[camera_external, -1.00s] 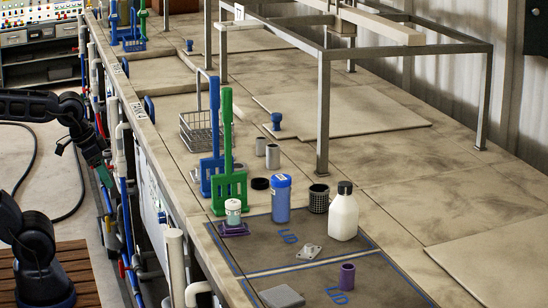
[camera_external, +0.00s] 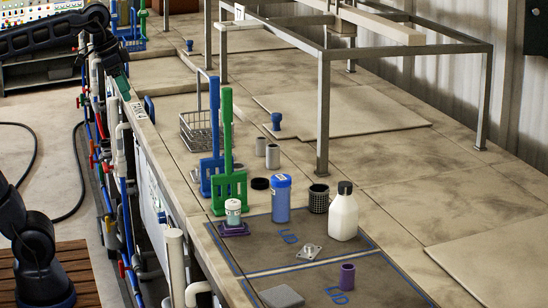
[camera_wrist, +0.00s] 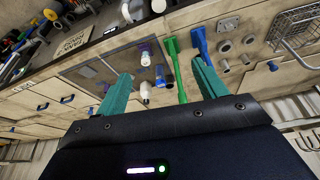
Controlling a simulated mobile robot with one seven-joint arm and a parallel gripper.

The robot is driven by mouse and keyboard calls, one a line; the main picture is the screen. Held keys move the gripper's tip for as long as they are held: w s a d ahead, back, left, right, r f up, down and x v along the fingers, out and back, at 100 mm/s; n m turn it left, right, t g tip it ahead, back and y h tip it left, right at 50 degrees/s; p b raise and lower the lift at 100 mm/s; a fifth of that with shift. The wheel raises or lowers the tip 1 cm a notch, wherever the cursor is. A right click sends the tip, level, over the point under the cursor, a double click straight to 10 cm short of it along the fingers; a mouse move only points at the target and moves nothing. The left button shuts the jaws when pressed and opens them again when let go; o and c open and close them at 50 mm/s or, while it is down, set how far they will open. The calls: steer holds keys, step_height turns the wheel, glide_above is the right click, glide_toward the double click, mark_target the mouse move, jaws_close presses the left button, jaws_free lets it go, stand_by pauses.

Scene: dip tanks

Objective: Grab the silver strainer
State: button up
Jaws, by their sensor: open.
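The strainer best matching the task is a silver wire basket (camera_external: 200,128) with a tall handle, standing on the worktop behind the blue and green racks. It also shows at the upper right of the wrist view (camera_wrist: 294,27). A dark perforated cup (camera_external: 318,199) stands nearer, beside the white bottle. My gripper (camera_wrist: 161,69) is open and empty, its teal fingers wide apart in the wrist view. In the external view my gripper (camera_external: 122,88) hangs by the left edge of the worktop, left of the basket and apart from it.
The blue rack (camera_external: 213,165) and green rack (camera_external: 228,185) stand upright just in front of the basket. A blue jar (camera_external: 281,200), a white bottle (camera_external: 344,215) and small grey cylinders (camera_external: 272,156) are nearby. A metal frame (camera_external: 323,110) rises behind. Bare worktop lies at right.

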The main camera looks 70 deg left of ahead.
steer(key=w+r+m, duration=0.1)
steer(key=w, duration=0.8)
steer(key=w+d+r+m+g, duration=0.1)
steer(key=w+r+m, duration=0.1)
steer(key=w, duration=0.7)
steer(key=w+r+m, duration=0.1)
steer(key=w+r, duration=0.1)
steer(key=w, duration=0.6)
steer(key=shift+w+d+r+m+g+h, duration=0.1)
steer(key=shift+w+d+m+g+h, duration=0.2)
steer(key=shift+w+h, duration=0.1)
steer(key=w+d+f+m, duration=0.2)
steer(key=w+f+m, duration=0.1)
steer(key=w, duration=1)
steer(key=m+g, duration=0.1)
steer(key=m, duration=0.1)
glide_above(320, 197)
steer(key=a, duration=0.3)
step_height(320, 197, down, 7)
steer(key=f, duration=1.7)
steer(key=w+f, duration=0.1)
steer(key=f, duration=0.7)
steer(key=shift+w+d+f, duration=0.1)
steer(key=shift+d+f, duration=0.05)
steer(key=shift+f, duration=0.05)
steer(key=shift+d+f, duration=0.15)
steer(key=shift+f, duration=1.15)
steer(key=shift+d+f, duration=0.15)
steer(key=shift+f, duration=1.1)
steer(key=c, duration=1.1)
